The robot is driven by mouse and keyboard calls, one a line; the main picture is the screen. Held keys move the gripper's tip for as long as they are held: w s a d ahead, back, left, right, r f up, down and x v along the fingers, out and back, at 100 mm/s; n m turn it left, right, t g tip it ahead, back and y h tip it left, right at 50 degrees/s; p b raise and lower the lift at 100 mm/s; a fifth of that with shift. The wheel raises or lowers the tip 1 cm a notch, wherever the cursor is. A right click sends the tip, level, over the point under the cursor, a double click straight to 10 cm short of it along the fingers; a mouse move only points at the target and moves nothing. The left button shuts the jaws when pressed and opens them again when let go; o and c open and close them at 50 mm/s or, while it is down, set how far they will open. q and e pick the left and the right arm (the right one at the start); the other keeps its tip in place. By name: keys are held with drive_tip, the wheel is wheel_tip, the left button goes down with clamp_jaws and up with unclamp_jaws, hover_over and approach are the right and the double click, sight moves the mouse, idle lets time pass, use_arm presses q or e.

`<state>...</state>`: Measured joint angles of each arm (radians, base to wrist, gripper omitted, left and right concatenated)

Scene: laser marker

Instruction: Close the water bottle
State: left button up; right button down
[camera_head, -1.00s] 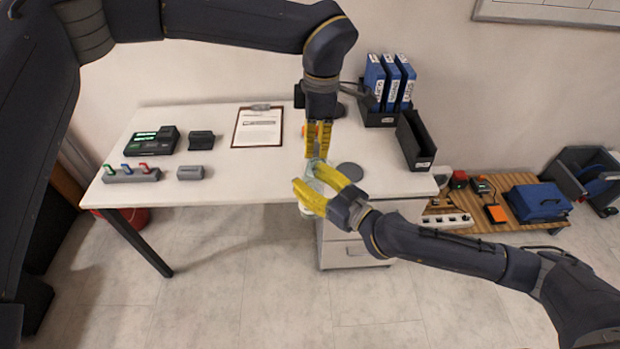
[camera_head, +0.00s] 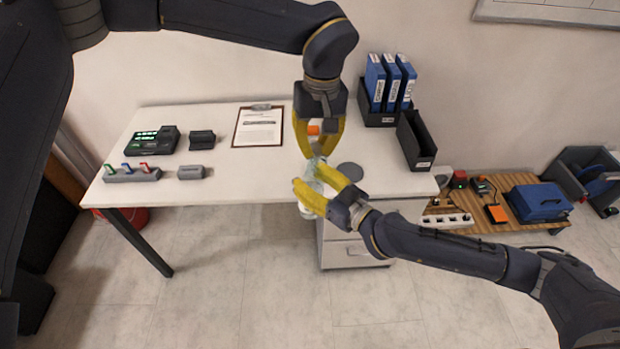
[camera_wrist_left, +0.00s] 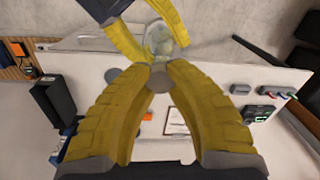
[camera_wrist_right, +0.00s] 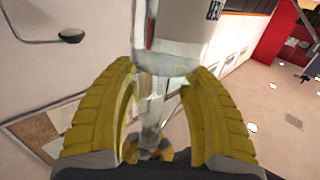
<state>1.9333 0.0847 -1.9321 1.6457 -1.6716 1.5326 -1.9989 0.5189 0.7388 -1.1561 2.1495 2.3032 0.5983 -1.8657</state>
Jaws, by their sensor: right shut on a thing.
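The clear water bottle shows below my right gripper (camera_head: 312,187) in the head view, its lower part (camera_head: 305,211) past the table's front edge. My right gripper is shut on it; the right wrist view shows the clear bottle wall (camera_wrist_right: 158,68) between the fingers. My left gripper (camera_head: 315,153) points down at the bottle's top, its fingers bowed apart with tips close together. In the left wrist view a small grey round piece (camera_wrist_left: 157,78), likely the cap, sits between these tips. Whether they press on it, and how the cap is seated, I cannot tell.
The white table (camera_head: 240,180) holds a clipboard (camera_head: 258,127), a grey disc (camera_head: 350,171), a small orange object (camera_head: 313,130), dark devices (camera_head: 152,140) at left and a binder holder (camera_head: 380,115) at right. Drawers (camera_head: 355,252) stand below. Open floor lies in front.

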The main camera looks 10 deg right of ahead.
use_arm(q)
drive_tip(key=o, duration=0.5)
drive_tip(key=shift+r, duration=0.1)
drive_tip(key=r, duration=1.1)
drive_tip(key=shift+d+r, duration=0.35)
drive_tip(key=shift+r, duration=0.05)
